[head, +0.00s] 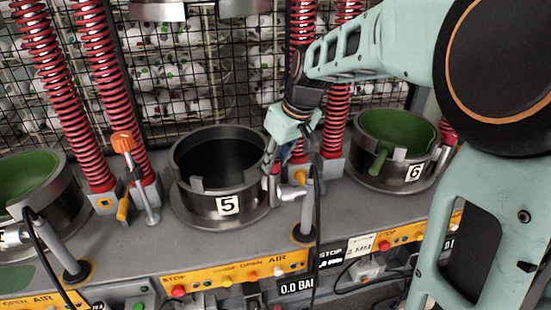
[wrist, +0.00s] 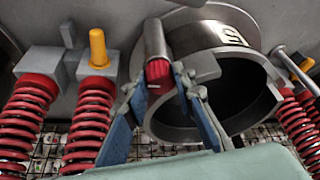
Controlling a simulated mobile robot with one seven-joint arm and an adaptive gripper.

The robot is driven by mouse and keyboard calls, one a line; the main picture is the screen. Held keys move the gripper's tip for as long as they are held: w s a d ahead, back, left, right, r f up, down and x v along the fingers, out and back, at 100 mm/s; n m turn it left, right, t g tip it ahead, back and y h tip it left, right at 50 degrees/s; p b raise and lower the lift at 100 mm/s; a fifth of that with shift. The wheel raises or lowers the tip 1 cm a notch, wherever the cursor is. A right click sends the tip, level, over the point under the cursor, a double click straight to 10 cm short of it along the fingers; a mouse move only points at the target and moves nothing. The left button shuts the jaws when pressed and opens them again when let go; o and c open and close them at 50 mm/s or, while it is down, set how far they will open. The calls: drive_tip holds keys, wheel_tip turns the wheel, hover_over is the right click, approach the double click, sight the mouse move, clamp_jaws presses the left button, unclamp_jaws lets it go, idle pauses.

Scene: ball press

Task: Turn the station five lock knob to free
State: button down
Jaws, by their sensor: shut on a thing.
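The station five pot (head: 215,190) is a dark steel ring with a "5" label, open at the top and dark inside. It also shows in the wrist view (wrist: 190,38), where the label appears turned. The station five lock knob (wrist: 158,72) has a red ribbed grip on a grey cylinder beside the pot wall. My gripper (wrist: 158,82) is shut on this red grip, one blue finger on each side. In the head view my gripper (head: 270,165) reaches down at the pot's right side and mostly hides the knob. I cannot read the knob's setting.
Red springs (head: 97,75) stand behind the pots. An orange-topped lever (head: 124,143) stands left of pot five, and a grey post (head: 306,205) with a cable stands at its front right. The green-lined station six pot (head: 395,140) is to the right. Yellow button panels (head: 235,275) line the front.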

idle(0.4)
drive_tip(key=c, duration=1.9)
unclamp_jaws()
drive_tip(key=v, duration=1.2)
